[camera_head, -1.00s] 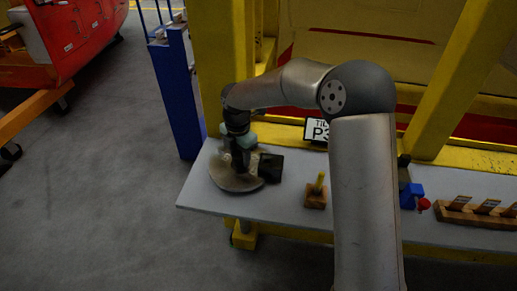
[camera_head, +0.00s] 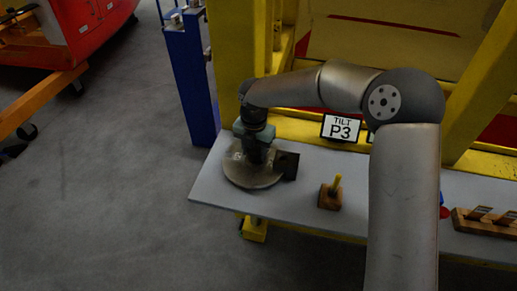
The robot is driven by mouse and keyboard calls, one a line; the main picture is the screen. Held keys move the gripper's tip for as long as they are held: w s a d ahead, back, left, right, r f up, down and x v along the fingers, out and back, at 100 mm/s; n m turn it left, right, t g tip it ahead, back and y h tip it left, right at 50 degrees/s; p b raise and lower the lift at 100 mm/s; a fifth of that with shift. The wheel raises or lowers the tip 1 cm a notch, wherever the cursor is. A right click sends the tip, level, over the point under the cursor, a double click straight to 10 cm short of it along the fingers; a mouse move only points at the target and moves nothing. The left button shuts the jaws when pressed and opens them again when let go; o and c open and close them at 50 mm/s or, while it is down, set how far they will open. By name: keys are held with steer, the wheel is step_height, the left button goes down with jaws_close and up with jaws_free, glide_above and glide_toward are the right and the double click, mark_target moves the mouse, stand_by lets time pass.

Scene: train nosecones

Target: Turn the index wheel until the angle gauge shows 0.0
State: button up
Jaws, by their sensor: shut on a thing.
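The index wheel appears to be the flat, round grey-brown disc (camera_head: 240,176) near the left end of the grey table. My gripper (camera_head: 258,161) points down over the disc and is shut on part of it, near its middle. The fingertips are dark and the exact grip point is hidden. A dark square block (camera_head: 289,165) stands at the disc's right edge. I cannot make out any angle reading; a second panel beside the sign is mostly behind my arm.
A wooden block with a yellow peg (camera_head: 330,195) stands on the grey table (camera_head: 215,193), right of the disc. A wooden rack (camera_head: 480,221) lies at the far right. Yellow frame beams rise behind, and a blue post (camera_head: 190,85) stands at the left.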

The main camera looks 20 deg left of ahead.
mark_target(255, 149)
steer(key=o, duration=1.4)
steer(key=shift+r, duration=0.1)
step_height(255, 149, up, 17)
steer(key=b, duration=0.1)
steer(key=shift+r+b, duration=0.15)
steer(key=shift+b, duration=0.25)
steer(key=s+d+f+m+h, duration=0.1)
steer(key=s+d+m, duration=0.4)
steer(key=d+m, duration=0.6)
steer(key=s+d+f+m+h, duration=0.15)
steer(key=s+d+m, duration=0.25)
steer(key=d+m, duration=0.7)
steer(key=s+d+f+m+y, duration=0.1)
steer(key=s+d+f+m, duration=0.2)
steer(key=s+d+m, duration=0.3)
steer(key=s+d+f+m+y, duration=0.1)
steer(key=s+d+f+m, duration=0.2)
steer(key=s+d+m, duration=0.4)
steer(key=shift+d+t, duration=0.15)
steer(key=shift+t, duration=0.25)
